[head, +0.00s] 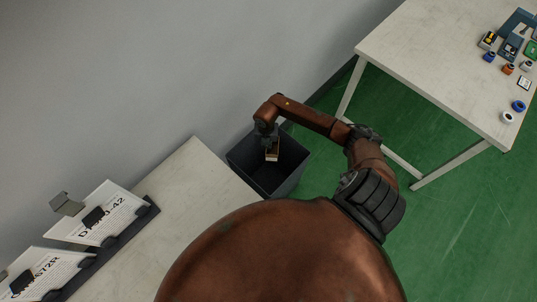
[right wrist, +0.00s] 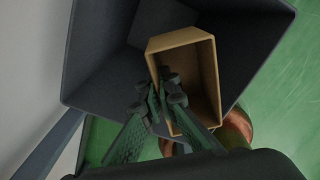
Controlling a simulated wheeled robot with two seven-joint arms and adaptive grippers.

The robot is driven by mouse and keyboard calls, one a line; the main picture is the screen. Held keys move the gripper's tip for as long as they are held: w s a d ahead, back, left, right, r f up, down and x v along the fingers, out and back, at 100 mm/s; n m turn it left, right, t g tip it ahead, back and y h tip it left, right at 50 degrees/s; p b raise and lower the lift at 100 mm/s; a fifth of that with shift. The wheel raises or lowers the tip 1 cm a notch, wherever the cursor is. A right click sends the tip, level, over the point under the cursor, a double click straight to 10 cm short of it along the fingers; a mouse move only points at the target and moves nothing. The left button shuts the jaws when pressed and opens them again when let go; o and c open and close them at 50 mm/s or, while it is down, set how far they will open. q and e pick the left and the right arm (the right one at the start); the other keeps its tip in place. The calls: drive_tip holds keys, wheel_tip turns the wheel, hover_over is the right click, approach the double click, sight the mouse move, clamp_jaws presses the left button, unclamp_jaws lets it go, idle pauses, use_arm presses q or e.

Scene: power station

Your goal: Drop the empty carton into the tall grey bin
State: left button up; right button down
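The tall grey bin (head: 295,172) stands on the floor between the wall and the tables, its open top facing up. The small brown carton (head: 272,154) is over the bin's opening. My right gripper (head: 269,141) is above the bin and shut on one side wall of the carton. In the right wrist view, the carton (right wrist: 205,72) is open and empty inside, and the fingers of my right gripper (right wrist: 165,92) straddle its left wall. The dark bin walls (right wrist: 100,50) surround it below. My left gripper is out of view.
A pale table (head: 190,185) at the left holds a dark rack with labelled sheets (head: 105,212). Another table (head: 420,45) at the upper right carries several small parts. The grey wall (head: 150,70) runs behind the bin. Green floor (head: 450,230) is clear at the right.

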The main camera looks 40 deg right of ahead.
drive_tip(key=c, duration=2.6)
unclamp_jaws()
drive_tip(key=o, duration=0.5)
drive_tip(key=shift+r, duration=0.1)
wheel_tip(320, 180, up, 12)
drive_tip(key=shift+f, duration=0.1)
